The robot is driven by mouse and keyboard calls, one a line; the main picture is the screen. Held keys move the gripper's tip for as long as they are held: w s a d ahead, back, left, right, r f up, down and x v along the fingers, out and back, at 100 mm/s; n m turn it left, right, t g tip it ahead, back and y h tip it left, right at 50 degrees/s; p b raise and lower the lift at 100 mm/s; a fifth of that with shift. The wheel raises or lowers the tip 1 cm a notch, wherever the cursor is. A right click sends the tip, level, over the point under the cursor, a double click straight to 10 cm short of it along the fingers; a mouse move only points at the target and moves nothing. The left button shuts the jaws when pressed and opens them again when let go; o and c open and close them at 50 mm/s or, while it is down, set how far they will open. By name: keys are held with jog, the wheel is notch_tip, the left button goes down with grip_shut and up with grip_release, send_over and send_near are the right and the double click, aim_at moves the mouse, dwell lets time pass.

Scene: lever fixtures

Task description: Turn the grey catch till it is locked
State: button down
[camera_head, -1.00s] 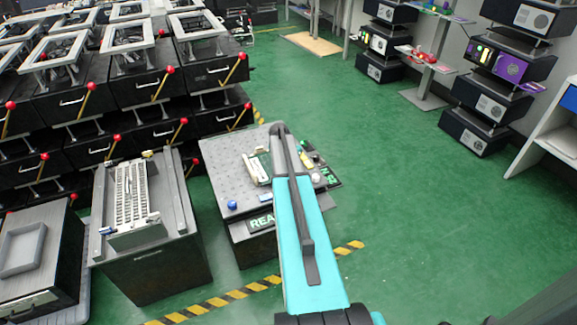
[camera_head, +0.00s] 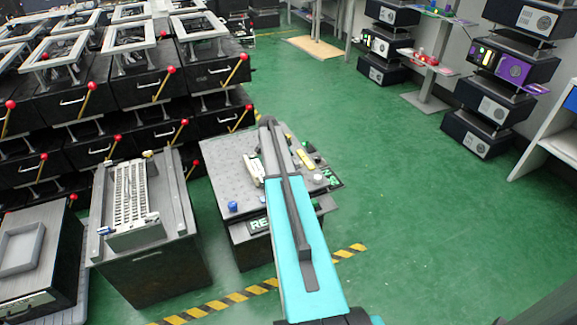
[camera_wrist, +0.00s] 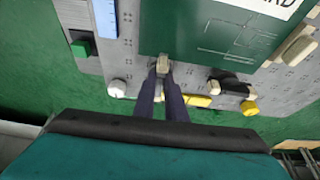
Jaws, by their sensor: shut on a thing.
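The grey catch (camera_wrist: 163,63) is a small pale piece at the lower edge of a dark green plate in the wrist view. My gripper (camera_wrist: 162,72) reaches up to it with its two dark fingers close together, shut on the catch. The fingertips cover part of the catch, so its exact angle is hard to tell. In the head view my arm lies over the grey perforated panel (camera_head: 222,160) and hides the gripper's tips and the catch.
Near the catch are a white knob (camera_wrist: 117,88), a green button (camera_wrist: 83,47), a black-and-cream part (camera_wrist: 232,88), a yellow knob (camera_wrist: 249,107) and a cream lever (camera_wrist: 296,46). A blue knob (camera_head: 232,206) is on the panel's front left. Open green floor (camera_head: 400,210) lies right.

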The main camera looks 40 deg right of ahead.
jog(key=shift+w+a, duration=0.15)
jog(key=shift+w, duration=0.35)
jog(key=c, duration=1.8)
grip_release()
jog(key=shift+s, duration=0.15)
jog(key=shift+s+r, duration=0.1)
jog(key=v, duration=1.3)
jog(key=shift+r, duration=0.3)
